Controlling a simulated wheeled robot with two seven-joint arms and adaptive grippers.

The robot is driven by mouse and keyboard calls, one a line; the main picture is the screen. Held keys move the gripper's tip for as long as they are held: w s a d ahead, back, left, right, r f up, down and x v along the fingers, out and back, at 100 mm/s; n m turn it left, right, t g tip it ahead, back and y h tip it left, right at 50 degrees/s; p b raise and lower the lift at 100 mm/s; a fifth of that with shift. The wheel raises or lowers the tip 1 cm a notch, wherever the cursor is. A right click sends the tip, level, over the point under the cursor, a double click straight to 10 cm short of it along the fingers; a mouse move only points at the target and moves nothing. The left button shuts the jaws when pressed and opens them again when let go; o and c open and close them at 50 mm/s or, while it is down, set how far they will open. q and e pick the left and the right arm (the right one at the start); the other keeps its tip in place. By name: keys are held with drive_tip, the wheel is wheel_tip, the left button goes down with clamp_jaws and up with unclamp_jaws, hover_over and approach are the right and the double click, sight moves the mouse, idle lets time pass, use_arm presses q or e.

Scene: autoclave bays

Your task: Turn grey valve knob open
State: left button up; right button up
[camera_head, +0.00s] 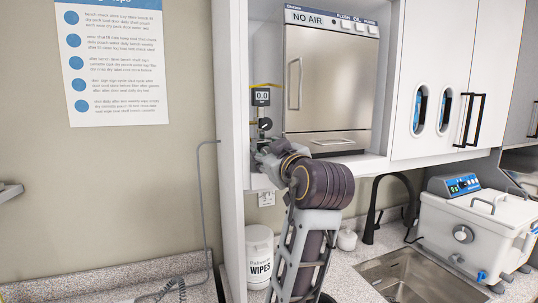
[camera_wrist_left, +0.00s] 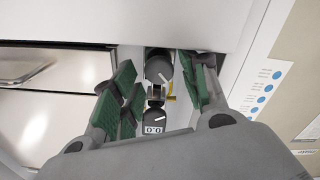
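The grey valve knob (camera_wrist_left: 158,66) shows in the left wrist view, round and dark grey, with a white line slanting toward the lower right. My left gripper (camera_wrist_left: 162,75) is open, its green-padded fingers on either side of the knob with visible gaps. In the head view my left gripper (camera_head: 270,158) is at the side panel below the small black dial (camera_head: 265,124) and hides the knob there. A display reading 0.0 (camera_head: 262,97) sits above the dial. My right gripper is in neither view.
The steel-doored autoclave (camera_head: 328,80) labelled NO AIR stands right of the valve. White cabinets (camera_head: 430,60) are farther right. Below are a wipes tub (camera_head: 259,258), a sink (camera_head: 412,275) and a white bath unit (camera_head: 470,235). A grey hose (camera_head: 199,190) hangs left of the bay.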

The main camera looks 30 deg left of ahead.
use_arm(q)
drive_tip(key=shift+d, duration=0.1)
idle(0.3)
drive_tip(key=v, duration=0.7)
drive_tip(key=shift+s, duration=0.15)
drive_tip(key=shift+d, duration=0.15)
